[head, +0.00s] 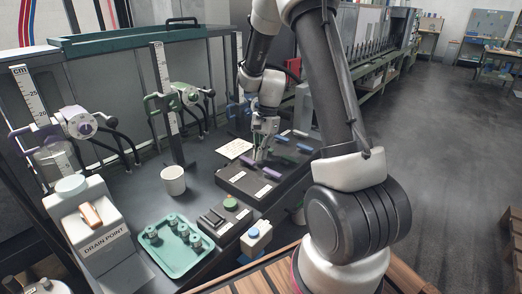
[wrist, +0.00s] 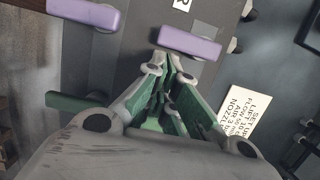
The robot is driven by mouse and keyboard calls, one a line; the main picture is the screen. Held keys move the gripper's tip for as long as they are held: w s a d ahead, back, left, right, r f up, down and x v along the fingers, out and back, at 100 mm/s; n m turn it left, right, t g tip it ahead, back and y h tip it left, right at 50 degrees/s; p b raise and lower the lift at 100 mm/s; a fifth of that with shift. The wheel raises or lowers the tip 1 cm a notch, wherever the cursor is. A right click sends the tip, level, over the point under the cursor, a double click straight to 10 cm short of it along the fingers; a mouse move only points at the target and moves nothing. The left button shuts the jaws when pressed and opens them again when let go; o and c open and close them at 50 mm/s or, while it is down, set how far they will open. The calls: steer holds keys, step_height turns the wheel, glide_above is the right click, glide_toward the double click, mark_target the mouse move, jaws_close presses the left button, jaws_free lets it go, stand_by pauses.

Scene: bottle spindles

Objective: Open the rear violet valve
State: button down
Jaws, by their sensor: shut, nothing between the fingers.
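Two violet valve handles sit on a dark block (head: 232,188). The one nearer the card, beside a label ending in R, is the rear violet valve (wrist: 190,43); in the head view it is the left one (head: 248,160), close to my fingers. The other violet handle (head: 272,173) is to its right, and also shows at the top left of the wrist view (wrist: 90,13). Both handles lie roughly parallel. My gripper (head: 259,153) is shut and empty above the block. In the wrist view its fingertips (wrist: 168,72) appear just beside the rear handle; contact cannot be told.
A green handle (wrist: 75,103) lies to the left in the wrist view, partly behind a finger. A printed card (head: 233,149) lies left of the block. A white mug (head: 173,181), a teal tray (head: 160,262) with cylinders and violet and green spindle rigs stand further left.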

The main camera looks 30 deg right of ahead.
mark_target(247, 162)
steer(key=shift+s+a+m, duration=0.2)
steer(key=shift+s+m, duration=0.25)
steer(key=shift+m, duration=0.45)
steer(key=shift+s+a+m+t, duration=0.35)
steer(key=shift+s+m+t, duration=0.2)
steer(key=shift+m, duration=0.65)
steer(key=m, duration=0.1)
steer(key=s+a+m, duration=0.1)
steer(key=m, duration=0.1)
steer(key=a+m+t, duration=0.1)
steer(key=shift+s+m, duration=0.25)
steer(key=shift+m, duration=0.05)
steer(key=m, duration=0.1)
steer(key=a+m, duration=0.1)
steer(key=shift+s+a+m+t, duration=0.15)
steer(key=shift+s+m+t, duration=0.1)
steer(key=shift+m, duration=0.15)
steer(key=shift+a+m+h, duration=0.4)
steer(key=shift+a+m, duration=0.25)
steer(key=shift+m, duration=0.55)
steer(key=shift+w+a, duration=0.15)
steer(key=shift+a, duration=0.85)
